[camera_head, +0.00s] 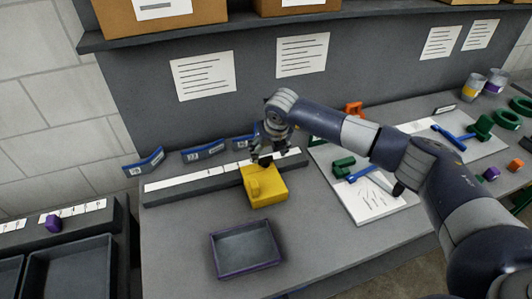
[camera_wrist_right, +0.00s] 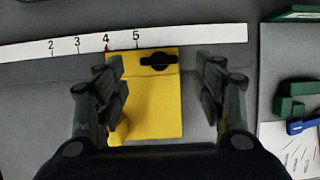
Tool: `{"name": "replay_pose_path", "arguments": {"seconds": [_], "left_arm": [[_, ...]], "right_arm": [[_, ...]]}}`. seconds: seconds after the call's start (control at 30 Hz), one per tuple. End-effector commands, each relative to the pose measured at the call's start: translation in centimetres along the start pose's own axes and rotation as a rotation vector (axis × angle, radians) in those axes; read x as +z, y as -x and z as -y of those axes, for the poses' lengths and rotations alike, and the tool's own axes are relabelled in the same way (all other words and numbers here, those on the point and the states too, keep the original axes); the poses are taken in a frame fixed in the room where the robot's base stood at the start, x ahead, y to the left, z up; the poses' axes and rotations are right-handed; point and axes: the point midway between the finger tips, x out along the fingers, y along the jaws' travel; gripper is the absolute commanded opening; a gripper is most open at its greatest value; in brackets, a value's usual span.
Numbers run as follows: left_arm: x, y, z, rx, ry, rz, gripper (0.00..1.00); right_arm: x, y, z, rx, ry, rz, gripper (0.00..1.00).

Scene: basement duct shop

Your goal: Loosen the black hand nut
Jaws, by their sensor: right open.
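The black hand nut (camera_wrist_right: 158,61) sits at the far end of the top of a yellow block (camera_wrist_right: 155,108) in the right wrist view. It has a round middle and two short wings lying across the picture. The yellow block also shows in the head view (camera_head: 267,191), at the front of a numbered ledge. My right gripper (camera_head: 266,158) is over the block's far edge, and mostly hides the nut there. In the wrist view its open fingers (camera_wrist_right: 160,78) stand left and right of the nut, apart from it. My left gripper is out of view.
A white strip numbered 2 to 5 (camera_wrist_right: 75,44), with a red mark at 4, runs behind the block. An empty purple-rimmed tray (camera_head: 246,266) stands in front. A white board (camera_head: 375,215) with green and blue tools lies to the right. Shelf boxes (camera_head: 160,18) are above.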

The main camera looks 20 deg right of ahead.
Motion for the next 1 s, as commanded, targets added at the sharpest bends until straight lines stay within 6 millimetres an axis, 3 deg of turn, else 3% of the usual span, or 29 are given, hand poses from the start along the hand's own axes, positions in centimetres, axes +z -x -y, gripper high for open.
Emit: {"name": "replay_pose_path", "arguments": {"seconds": [0.3,0.77,0.97,1.0], "left_arm": [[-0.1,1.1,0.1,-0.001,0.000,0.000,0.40],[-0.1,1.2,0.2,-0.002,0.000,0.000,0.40],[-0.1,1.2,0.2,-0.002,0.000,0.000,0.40],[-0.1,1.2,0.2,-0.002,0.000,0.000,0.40]], "right_arm": [[0.1,-3.9,-0.1,0.002,0.000,0.000,0.63],[0.0,-4.9,-0.1,0.002,0.001,0.001,0.63],[0.0,-4.8,-0.1,0.002,0.001,0.001,0.20],[0.0,-4.8,-0.1,0.002,0.001,0.001,0.19]]}}
